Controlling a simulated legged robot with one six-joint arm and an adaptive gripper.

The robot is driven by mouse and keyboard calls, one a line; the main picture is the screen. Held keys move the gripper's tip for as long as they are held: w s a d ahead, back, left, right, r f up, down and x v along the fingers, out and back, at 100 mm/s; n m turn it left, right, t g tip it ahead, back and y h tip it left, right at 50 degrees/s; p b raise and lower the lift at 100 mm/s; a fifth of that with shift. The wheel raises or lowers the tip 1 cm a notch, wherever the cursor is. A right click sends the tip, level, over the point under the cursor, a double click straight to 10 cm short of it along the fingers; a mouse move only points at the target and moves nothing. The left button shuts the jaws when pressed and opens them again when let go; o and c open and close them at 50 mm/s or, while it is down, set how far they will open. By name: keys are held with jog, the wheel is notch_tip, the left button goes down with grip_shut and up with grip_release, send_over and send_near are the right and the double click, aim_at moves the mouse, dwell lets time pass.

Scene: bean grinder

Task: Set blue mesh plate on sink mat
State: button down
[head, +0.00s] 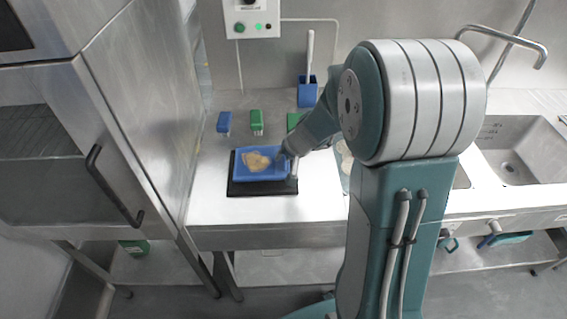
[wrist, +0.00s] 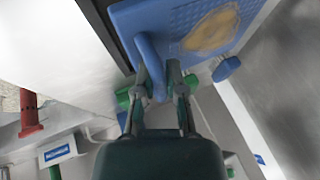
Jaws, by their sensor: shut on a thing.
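The blue mesh plate (head: 279,172) holds a tan heap of grounds and sits over a black flat base (head: 262,189) on the counter. My gripper (head: 287,153) is at the plate's right side. In the wrist view its fingers (wrist: 161,72) are shut on the plate's handle. Whether the plate touches the base or hangs just above it, I cannot tell. I cannot pick out the sink mat for certain; my arm hides part of the counter beside the sink.
A blue block-like brush (head: 224,122) and a green one (head: 257,121) lie behind the plate. A blue holder (head: 307,93) with a white handle stands at the back. The sink (head: 522,150) is at the right. A steel cabinet (head: 140,100) bounds the left. The front counter is clear.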

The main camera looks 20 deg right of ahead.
jog(key=shift+f, duration=1.5)
jog(key=c, duration=0.7)
grip_release()
jog(key=v, duration=1.2)
jog(key=s+a+r+n, duration=0.1)
jog(key=s+a+r, duration=0.1)
jog(key=s, duration=0.4)
jog(key=s+a+r+n+h, duration=0.1)
jog(key=s+a+r+n, duration=0.1)
jog(key=s+r, duration=0.3)
jog(key=s+a+r+n+h, duration=0.1)
jog(key=s+a+r, duration=0.2)
jog(key=s, duration=0.4)
jog(key=shift+s+a+r, duration=0.2)
jog(key=shift+s+a, duration=0.05)
jog(key=shift+a, duration=0.1)
